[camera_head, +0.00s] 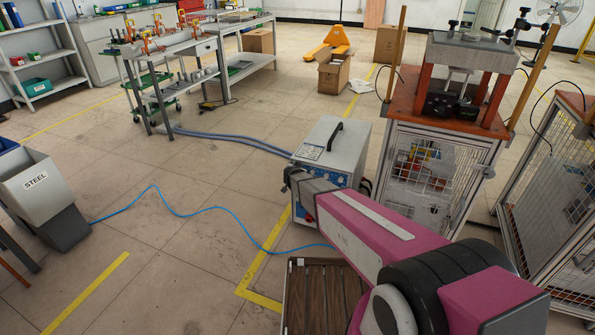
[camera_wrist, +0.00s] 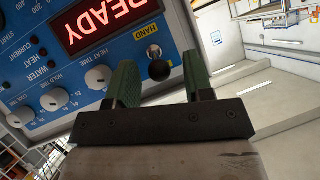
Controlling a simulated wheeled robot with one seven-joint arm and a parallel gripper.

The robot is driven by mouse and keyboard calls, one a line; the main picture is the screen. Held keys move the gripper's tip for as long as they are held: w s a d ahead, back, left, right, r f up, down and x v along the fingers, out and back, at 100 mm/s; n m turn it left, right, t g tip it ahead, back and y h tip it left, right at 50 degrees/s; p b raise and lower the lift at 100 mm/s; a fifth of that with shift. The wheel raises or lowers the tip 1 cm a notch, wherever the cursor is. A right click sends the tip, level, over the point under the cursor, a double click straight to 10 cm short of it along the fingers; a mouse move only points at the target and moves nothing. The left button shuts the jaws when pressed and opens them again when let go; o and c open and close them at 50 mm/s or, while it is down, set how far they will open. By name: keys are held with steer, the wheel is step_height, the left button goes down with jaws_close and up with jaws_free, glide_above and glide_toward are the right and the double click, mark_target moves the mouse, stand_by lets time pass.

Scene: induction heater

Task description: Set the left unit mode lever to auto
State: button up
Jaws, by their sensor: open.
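The induction heater unit (camera_head: 333,150) is a pale box with a blue front and a black top handle, standing on the floor in the head view. Its blue panel (camera_wrist: 110,55) fills the left of the wrist view, rotated, with a red READY display (camera_wrist: 108,22). The mode lever (camera_wrist: 158,70) has a black ball knob on a metal stem, beside a yellow HAND label (camera_wrist: 145,30). An AUTO label is not visible. My gripper (camera_wrist: 160,62) is open, its green fingers on either side of the knob. Contact cannot be told. My arm hides part of the unit in the head view.
White dials (camera_wrist: 98,77) sit beside the lever on the panel. A wooden slatted platform (camera_head: 325,295) lies in front of the unit. A caged machine stand (camera_head: 440,175) stands close on the right. A blue cable (camera_head: 215,208) crosses the open floor at left.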

steer(key=v, duration=1)
steer(key=shift+s+r, duration=0.15)
